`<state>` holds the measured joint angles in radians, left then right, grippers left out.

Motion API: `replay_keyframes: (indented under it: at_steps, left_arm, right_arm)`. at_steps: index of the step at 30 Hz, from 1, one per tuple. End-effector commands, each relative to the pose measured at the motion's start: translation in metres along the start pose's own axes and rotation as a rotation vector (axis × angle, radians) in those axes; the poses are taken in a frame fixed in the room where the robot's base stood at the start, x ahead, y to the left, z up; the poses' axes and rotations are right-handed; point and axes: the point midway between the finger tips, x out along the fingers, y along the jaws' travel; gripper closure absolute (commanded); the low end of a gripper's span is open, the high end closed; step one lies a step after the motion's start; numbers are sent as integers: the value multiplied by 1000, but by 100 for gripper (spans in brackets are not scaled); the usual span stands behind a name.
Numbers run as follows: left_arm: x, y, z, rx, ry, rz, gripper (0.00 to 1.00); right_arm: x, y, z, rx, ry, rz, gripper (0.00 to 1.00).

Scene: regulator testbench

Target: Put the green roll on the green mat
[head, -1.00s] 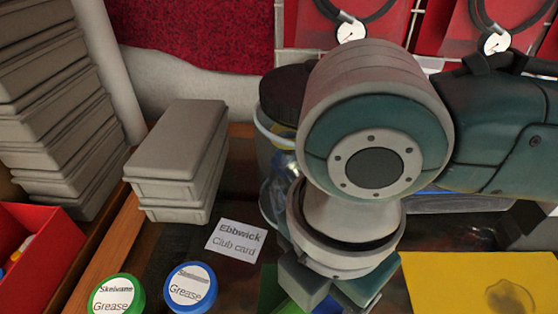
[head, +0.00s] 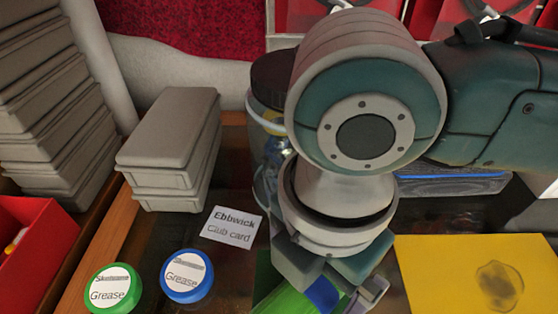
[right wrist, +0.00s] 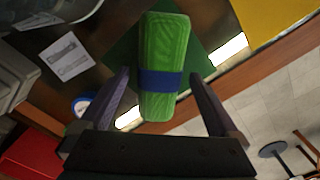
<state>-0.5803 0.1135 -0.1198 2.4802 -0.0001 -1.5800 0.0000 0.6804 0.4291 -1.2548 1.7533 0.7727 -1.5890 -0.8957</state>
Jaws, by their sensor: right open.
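The green roll (right wrist: 166,48) with a blue band (right wrist: 160,82) shows in the right wrist view, lying over the dark green mat (right wrist: 120,53). Its near end reaches past the mat's visible edge in that view; I cannot tell whether it touches the mat. My right gripper (right wrist: 160,78) is open, one finger on each side of the roll, with gaps visible. In the head view my right gripper (head: 335,280) comes down over the roll (head: 285,298) and hides much of it and of the mat (head: 264,278). My left gripper is not in view.
A club card (head: 232,227), a blue grease tin (head: 187,276) and a green grease tin (head: 112,289) lie to the left. A yellow mat (head: 450,270) is at right. Grey boxes (head: 170,150), a red bin (head: 35,240) and a dark-lidded jar (head: 268,120) stand around.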

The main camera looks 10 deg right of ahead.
Motion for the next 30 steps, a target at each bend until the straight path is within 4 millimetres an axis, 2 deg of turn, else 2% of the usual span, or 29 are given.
replay_keyframes:
  at_steps: [9, 15, 20, 23, 27, 30]
  left_arm:
    - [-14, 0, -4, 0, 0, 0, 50]
    - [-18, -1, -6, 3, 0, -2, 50]
    - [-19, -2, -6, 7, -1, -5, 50]
    - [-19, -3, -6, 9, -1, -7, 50]
    - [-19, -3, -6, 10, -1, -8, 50]
    - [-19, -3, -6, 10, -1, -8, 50]
  right_arm:
    - [-70, 2, 0, -2, 0, 7, 3]
    - [-104, 1, 0, 1, 0, 4, 3]
    - [-114, 1, -4, 12, 13, 9, 3]
    - [-111, 1, -20, 79, 74, 43, 3]
    - [-104, 4, -52, 336, 239, 135, 3]
    - [-100, 5, -59, 628, 352, 193, 3]
